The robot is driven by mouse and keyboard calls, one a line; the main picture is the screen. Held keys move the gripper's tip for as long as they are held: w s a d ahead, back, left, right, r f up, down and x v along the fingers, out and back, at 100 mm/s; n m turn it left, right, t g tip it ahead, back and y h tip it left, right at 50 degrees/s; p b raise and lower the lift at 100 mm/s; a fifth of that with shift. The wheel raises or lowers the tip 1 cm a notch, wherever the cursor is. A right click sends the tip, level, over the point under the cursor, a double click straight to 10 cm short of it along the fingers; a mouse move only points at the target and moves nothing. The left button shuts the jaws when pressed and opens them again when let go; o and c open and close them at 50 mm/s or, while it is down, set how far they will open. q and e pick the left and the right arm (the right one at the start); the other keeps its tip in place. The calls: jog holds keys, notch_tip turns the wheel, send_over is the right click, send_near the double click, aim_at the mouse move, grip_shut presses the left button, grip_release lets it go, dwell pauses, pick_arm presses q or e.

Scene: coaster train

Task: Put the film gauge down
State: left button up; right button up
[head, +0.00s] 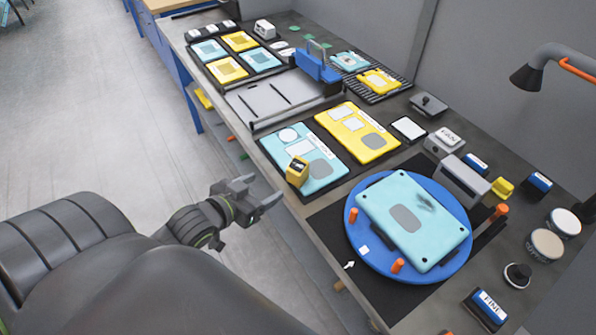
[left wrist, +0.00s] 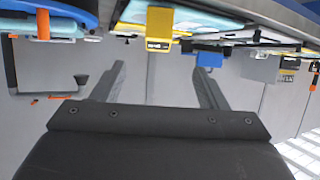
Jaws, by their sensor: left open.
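The film gauge (head: 297,172), a small yellow block with a dark display, stands on the lower left part of a light blue panel (head: 318,178) near the table's front edge. It also shows in the left wrist view (left wrist: 160,28), at the top, beyond my fingers. My left gripper (head: 265,187) is open and empty, out over the floor in front of the table and apart from the gauge. In the left wrist view, nothing lies between its two fingers (left wrist: 157,70). My right gripper is not in view.
A blue turntable (head: 360,243) with orange pegs carries a light blue panel (head: 415,222) to the right. A yellow panel (head: 358,131) lies behind the gauge. A lamp (head: 530,75) overhangs the right side.

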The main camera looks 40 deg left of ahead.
aim_at(296, 168)
pick_arm(q)
jog(key=p+x, duration=0.1)
jog(key=x, duration=1)
jog(key=shift+w+f, duration=0.15)
jog(key=shift+w+d+p, duration=0.1)
jog(key=shift+w+p, duration=0.35)
jog(key=shift+p, duration=0.05)
jog(key=shift+p+x, duration=0.65)
jog(key=shift+x, duration=1.55)
jog(key=shift+d, duration=0.15)
jog(key=shift+r, duration=0.25)
jog(key=c, duration=1.3)
